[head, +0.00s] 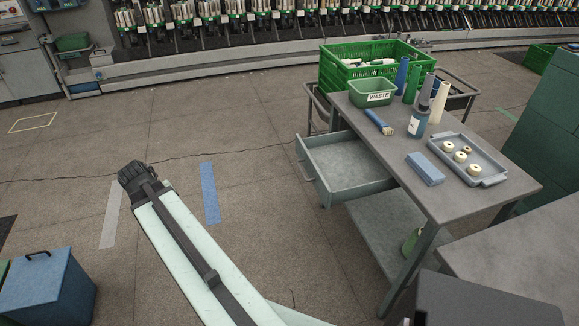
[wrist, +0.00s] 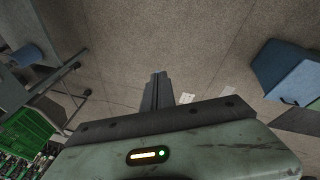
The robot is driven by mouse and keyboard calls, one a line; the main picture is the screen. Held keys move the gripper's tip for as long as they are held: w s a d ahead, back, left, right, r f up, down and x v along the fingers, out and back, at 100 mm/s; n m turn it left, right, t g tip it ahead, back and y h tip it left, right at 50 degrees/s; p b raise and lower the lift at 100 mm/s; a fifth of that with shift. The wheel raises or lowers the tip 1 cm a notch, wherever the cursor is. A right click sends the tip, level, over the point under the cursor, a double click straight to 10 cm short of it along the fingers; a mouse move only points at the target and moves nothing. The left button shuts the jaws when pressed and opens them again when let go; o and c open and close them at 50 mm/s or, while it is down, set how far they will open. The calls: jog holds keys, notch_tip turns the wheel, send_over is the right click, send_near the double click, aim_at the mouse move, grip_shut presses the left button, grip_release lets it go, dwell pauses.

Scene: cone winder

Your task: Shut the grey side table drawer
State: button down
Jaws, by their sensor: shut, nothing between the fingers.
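The grey side table (head: 465,203) stands right of centre in the head view. Its drawer (head: 350,165) is pulled well out to the left, and the inside looks empty. The drawer's front carries a handle (head: 304,172) facing left. My gripper (wrist: 157,76) shows in the wrist view with its fingers shut together and empty, above bare floor. In the head view my arm lies left of the drawer with floor between them, and the gripper itself cannot be made out. I cannot clearly tell the drawer in the wrist view.
On the tabletop are a green waste bin (head: 371,93), a blue box (head: 425,168) and a grey tray (head: 483,172). A green crate (head: 343,70) on a trolley stands behind. A blue bin (head: 48,287) is at lower left. Floor left of the drawer is clear.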

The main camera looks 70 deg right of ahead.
jog(key=s+d+r+m+g+h, duration=0.1)
jog(key=s+d+m, duration=0.1)
jog(key=s+d, duration=0.65)
jog(key=s+d+r+m+g+h, duration=0.15)
jog(key=s+d, duration=0.45)
jog(key=d, duration=0.6)
jog(key=s+d+r+m+h, duration=0.1)
jog(key=s+d+m+h, duration=0.15)
jog(key=s+d, duration=0.7)
jog(key=s+d+f+b, duration=0.2)
jog(key=d+f+b, duration=0.4)
jog(key=d, duration=0.3)
jog(key=shift+s+d+f+y+b, duration=0.3)
jog(key=shift+s+d+f+b, duration=0.1)
jog(key=shift+b, duration=0.35)
